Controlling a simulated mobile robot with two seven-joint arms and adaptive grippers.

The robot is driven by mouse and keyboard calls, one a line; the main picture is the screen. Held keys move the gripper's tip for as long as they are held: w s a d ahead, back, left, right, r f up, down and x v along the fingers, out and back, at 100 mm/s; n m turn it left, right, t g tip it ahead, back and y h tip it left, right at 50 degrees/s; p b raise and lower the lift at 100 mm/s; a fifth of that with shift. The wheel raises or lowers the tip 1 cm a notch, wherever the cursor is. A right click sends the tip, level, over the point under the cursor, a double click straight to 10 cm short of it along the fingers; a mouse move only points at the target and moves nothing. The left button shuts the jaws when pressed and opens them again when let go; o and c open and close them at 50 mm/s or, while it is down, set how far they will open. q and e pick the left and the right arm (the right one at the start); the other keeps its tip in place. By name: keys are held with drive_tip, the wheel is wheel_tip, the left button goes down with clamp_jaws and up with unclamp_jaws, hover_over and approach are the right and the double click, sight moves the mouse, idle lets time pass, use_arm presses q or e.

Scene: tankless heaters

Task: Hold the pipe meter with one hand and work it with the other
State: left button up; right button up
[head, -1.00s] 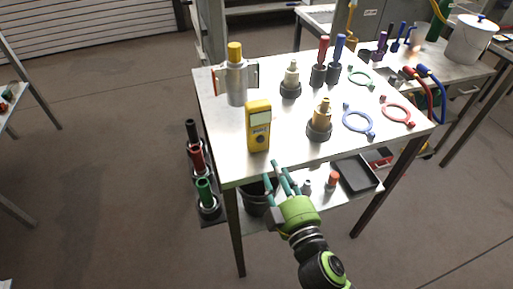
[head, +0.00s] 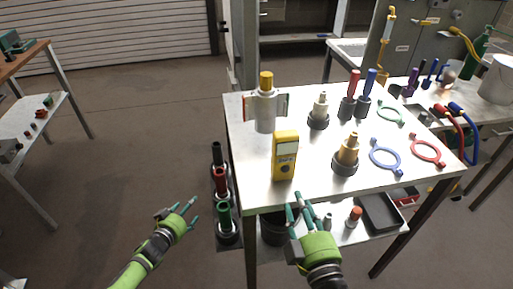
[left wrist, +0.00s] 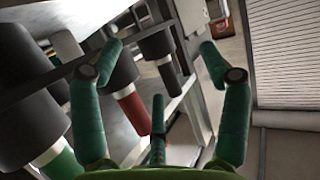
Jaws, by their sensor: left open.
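The pipe meter, a yellow handheld unit (head: 285,155) with a pale display, stands upright near the front left of the white table (head: 235,165). My right gripper (head: 300,207) is at the table's front edge, just below and in front of the meter, apart from it. Its teal fingers look spread and hold nothing. My left gripper (head: 183,213) is open and empty, left of the table and well away from the meter. Its spread fingers also show in the left wrist view (left wrist: 160,55); the meter does not show there.
A silver cylinder with a yellow cap (head: 266,105) stands behind the meter. A brass fitting (head: 348,150) stands to its right. Blue (head: 385,157) and red rings (head: 428,152) lie farther right. Holders with black, red and green handles (head: 222,185) hang at the table's left side.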

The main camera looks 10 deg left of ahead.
sight(299, 143)
use_arm(q)
drive_tip(key=w+d+r+m+t+h, duration=0.15)
drive_tip(key=w+d+r+h, duration=0.25)
drive_tip(key=r, duration=0.7)
drive_tip(key=w+d+r+m+t+h, duration=0.1)
drive_tip(key=w+d+r+m+h, duration=0.25)
drive_tip(key=r, duration=0.85)
drive_tip(key=s+d+r+m+g+h, duration=0.2)
drive_tip(key=d+g, duration=0.1)
drive_tip(key=d, duration=0.2)
drive_tip(key=s+d+r+m+g+h, duration=0.3)
drive_tip(key=d+g, duration=0.1)
drive_tip(key=d, duration=0.1)
drive_tip(key=s+d+r+m+g+h, duration=0.2)
drive_tip(key=s+d+r+m+g, duration=0.1)
drive_tip(key=d, duration=0.2)
drive_tip(key=shift+s+d+r+h, duration=0.2)
drive_tip(key=shift+s+r+h, duration=0.05)
drive_tip(key=shift+h, duration=0.1)
drive_tip(key=shift+m+g, duration=0.3)
drive_tip(key=shift+g, duration=0.05)
drive_tip(key=x, duration=0.7)
drive_tip(key=shift+s+d, duration=0.2)
drive_tip(key=c, duration=1.4)
drive_tip(key=shift+c, duration=0.2)
use_arm(e)
clamp_jaws()
